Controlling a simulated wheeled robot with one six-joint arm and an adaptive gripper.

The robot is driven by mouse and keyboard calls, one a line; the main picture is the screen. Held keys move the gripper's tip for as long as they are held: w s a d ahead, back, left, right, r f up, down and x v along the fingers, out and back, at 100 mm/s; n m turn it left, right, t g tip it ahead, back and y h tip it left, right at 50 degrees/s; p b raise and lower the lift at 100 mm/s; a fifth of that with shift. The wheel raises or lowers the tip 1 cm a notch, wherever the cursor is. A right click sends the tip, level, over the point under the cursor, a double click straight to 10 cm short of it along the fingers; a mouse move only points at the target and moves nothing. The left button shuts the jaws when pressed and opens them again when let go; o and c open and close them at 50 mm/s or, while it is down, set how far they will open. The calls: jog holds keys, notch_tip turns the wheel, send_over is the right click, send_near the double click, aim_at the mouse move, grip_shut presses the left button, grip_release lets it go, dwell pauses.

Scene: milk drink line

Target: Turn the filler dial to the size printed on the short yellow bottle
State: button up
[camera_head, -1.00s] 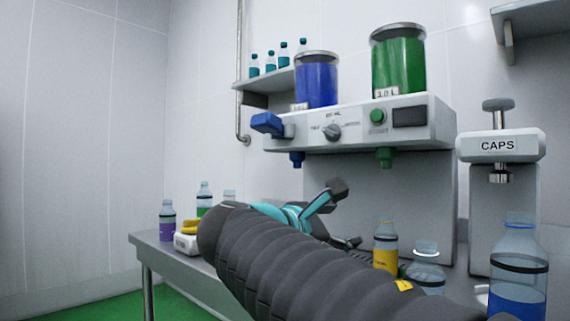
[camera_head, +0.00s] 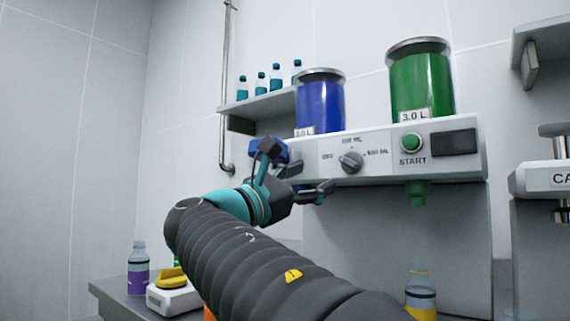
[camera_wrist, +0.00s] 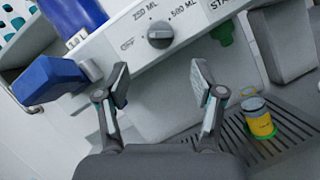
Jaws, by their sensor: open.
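The filler dial (camera_head: 351,161) is a dark round knob on the white front panel, with OFF at its left, 250 ML above and 500 ML at its right. It also shows in the wrist view (camera_wrist: 160,35); I cannot tell surely where it points. My gripper (camera_head: 296,170) is open and empty, left of the dial in the head view. In the wrist view its fingertips (camera_wrist: 162,80) are spread below the dial, apart from it. The yellow bottle (camera_head: 420,297) stands upright on the drip grate in the wrist view (camera_wrist: 260,124); its print is unreadable.
A blue lever or block (camera_wrist: 48,80) juts from the panel's left end. The green START button (camera_head: 411,143) is right of the dial, with a green nozzle (camera_head: 418,194) below. Blue (camera_head: 320,100) and green tanks (camera_head: 422,85) stand on top. A purple-labelled bottle (camera_head: 138,270) stands at left.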

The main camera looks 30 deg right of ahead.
aim_at(346, 162)
jog(key=p+x, duration=0.1)
jog(key=x, duration=1)
jog(key=shift+d+r, duration=0.1)
jog(key=shift+d, duration=0.1)
jog(key=c, duration=1.1)
